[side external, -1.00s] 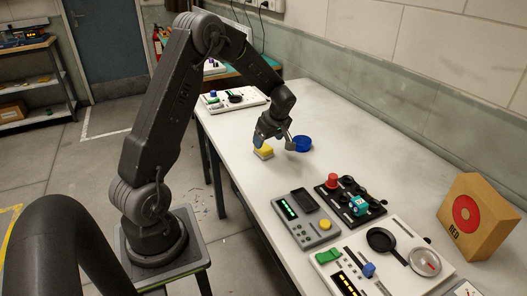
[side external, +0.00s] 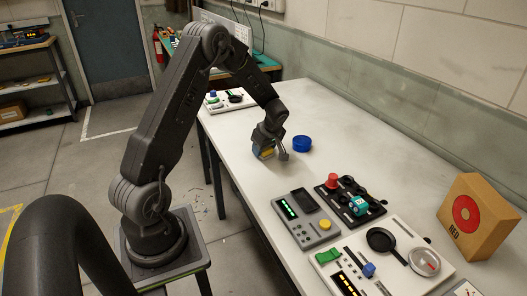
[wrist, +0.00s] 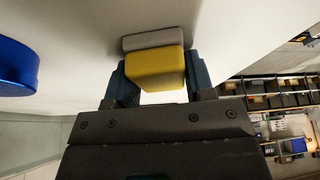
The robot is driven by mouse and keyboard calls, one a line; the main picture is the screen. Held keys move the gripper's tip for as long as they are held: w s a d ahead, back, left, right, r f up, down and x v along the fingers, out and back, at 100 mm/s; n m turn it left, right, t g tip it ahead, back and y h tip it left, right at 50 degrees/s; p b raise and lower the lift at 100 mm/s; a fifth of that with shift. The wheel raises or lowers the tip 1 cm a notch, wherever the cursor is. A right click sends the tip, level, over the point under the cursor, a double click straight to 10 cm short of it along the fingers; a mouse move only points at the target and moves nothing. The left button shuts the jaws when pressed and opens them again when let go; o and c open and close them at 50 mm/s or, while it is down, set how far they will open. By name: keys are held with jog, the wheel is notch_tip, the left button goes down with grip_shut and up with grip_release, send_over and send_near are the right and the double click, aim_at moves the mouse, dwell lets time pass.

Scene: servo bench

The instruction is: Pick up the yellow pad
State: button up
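The yellow pad (wrist: 156,70) is a small rounded block with a yellow upper part and a grey lower part. It fills the space between my two fingers in the wrist view, with no clear gap on either side. In the side external view, the yellow pad (side external: 266,154) is partly hidden by my fingers and lies near the table's left edge. My gripper (side external: 273,154) is down at the table around it. The fingers of my gripper (wrist: 160,82) appear shut on the pad, which still looks to be at table level.
A blue round container (side external: 302,144) stands just right of my gripper. Nearer the camera are a grey panel (side external: 303,232), a black panel with a red knob (side external: 333,181), a white panel (side external: 405,286) and a brown box (side external: 473,216).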

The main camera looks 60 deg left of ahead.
jog(key=c, duration=0.4)
